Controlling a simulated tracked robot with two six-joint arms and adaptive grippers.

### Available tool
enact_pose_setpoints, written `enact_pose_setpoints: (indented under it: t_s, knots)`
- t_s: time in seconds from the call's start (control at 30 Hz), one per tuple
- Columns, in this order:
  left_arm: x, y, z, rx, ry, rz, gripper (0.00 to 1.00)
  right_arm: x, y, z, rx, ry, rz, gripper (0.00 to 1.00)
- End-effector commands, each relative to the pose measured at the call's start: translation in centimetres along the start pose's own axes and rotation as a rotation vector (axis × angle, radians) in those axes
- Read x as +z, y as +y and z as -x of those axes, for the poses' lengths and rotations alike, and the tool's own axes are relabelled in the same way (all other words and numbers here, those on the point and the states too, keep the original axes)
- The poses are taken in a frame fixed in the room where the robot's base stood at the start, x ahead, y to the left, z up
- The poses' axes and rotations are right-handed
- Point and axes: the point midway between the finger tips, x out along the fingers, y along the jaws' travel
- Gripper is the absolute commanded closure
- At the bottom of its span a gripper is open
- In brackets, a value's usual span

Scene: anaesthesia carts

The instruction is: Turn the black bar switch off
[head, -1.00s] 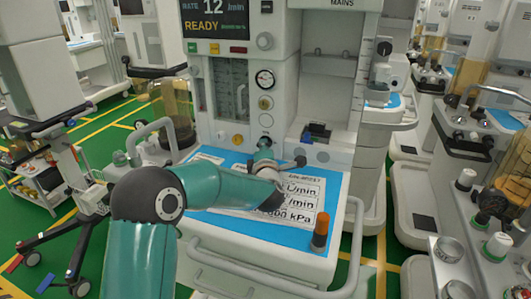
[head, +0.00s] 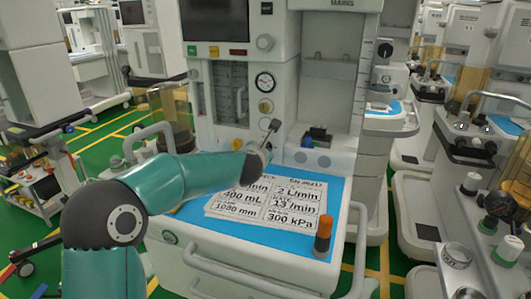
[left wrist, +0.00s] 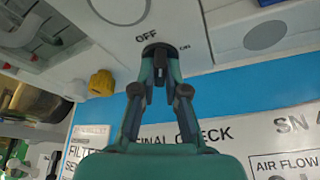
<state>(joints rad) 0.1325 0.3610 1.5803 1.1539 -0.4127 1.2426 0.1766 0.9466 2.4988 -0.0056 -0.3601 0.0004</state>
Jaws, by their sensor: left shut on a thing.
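The black bar switch (left wrist: 159,54) is on the pale machine panel in the left wrist view, below the printed words OFF and ON. My left gripper (left wrist: 161,68) is shut on it, with a fingertip on each side of the bar. The visible part of the bar points up, towards OFF; the rest is hidden by the fingers. In the head view my left arm reaches across to the panel front, and its wrist hides the switch and fingertips. The machine's display (head: 214,20) is dark. My right gripper is not in view.
A blue worktop (head: 195,213) with printed cards (head: 262,207) lies below the panel. An orange-topped bottle (head: 322,237) stands at its right front, behind a grey rail (head: 250,270). A yellow knob (left wrist: 102,83) is left of the switch.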

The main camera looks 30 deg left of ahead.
Motion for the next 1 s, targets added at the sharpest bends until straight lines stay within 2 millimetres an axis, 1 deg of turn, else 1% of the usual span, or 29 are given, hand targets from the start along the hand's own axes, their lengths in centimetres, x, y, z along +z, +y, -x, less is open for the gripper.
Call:
enact_pose_setpoints:
  t_s: [0.2,0.5,0.7,1.0]
  knots:
    - [-0.15,0.15,-0.1,-0.077,0.002,0.183,1.0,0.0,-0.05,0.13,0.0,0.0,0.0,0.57]
    - [-0.23,0.27,-0.11,-0.157,0.003,0.376,1.0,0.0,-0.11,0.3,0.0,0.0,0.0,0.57]
    - [-0.3,0.24,-0.12,-0.186,0.003,0.445,1.0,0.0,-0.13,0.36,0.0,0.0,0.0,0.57]
    - [-0.39,0.17,-0.14,-0.199,0.005,0.474,1.0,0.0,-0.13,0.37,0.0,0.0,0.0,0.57]
